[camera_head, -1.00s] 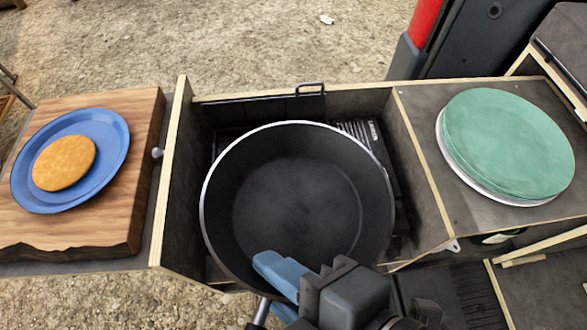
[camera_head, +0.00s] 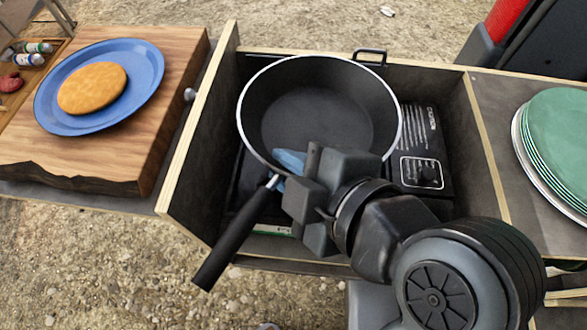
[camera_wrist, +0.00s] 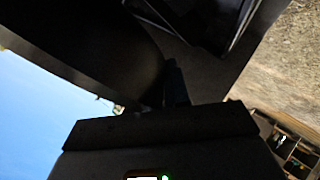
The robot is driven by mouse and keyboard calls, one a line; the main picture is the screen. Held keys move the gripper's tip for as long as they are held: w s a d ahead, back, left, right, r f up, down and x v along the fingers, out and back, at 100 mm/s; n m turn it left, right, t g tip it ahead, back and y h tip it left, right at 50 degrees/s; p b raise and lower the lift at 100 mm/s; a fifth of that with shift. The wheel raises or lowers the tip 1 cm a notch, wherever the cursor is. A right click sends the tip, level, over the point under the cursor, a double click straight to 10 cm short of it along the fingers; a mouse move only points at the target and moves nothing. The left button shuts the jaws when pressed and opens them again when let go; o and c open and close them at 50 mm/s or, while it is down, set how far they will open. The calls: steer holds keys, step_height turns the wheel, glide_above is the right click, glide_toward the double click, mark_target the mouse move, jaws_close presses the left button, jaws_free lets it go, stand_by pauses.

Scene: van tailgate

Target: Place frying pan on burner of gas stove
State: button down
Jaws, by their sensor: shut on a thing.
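The black frying pan (camera_head: 318,118) has a silver rim and a black handle (camera_head: 230,243) that points to the lower left. It is upright and sits in or over the open compartment, above the gas stove (camera_head: 423,150). The burner is hidden under the pan, and I cannot tell whether the pan rests on it. My gripper (camera_head: 290,165) is shut on the pan at its near wall, beside the handle's root. In the wrist view the dark pan wall (camera_wrist: 90,50) fills the upper left, close to my gripper.
Wooden walls (camera_head: 200,110) enclose the stove's compartment. At left a blue plate (camera_head: 145,90) with a round flat bread (camera_head: 92,88) lies on a cutting board (camera_head: 150,150). Green plates (camera_head: 562,135) are stacked at right. A metal handle (camera_head: 370,55) stands at the compartment's back edge.

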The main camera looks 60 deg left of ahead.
steer(key=shift+w+a+f, duration=0.2)
steer(key=shift+a+f, duration=0.05)
steer(key=shift+a, duration=0.05)
steer(key=shift+f, duration=1.9)
steer(key=shift+f, duration=0.2)
steer(key=c, duration=1.1)
jaws_free()
steer(key=shift+r, duration=0.1)
steer(key=shift+d+r, duration=0.15)
steer(key=shift+r, duration=0.05)
steer(key=s+v, duration=0.1)
steer(key=v, duration=1)
steer(key=shift+w+d+r, duration=0.2)
steer(key=shift+w+d, duration=0.1)
steer(key=shift+w, duration=0.2)
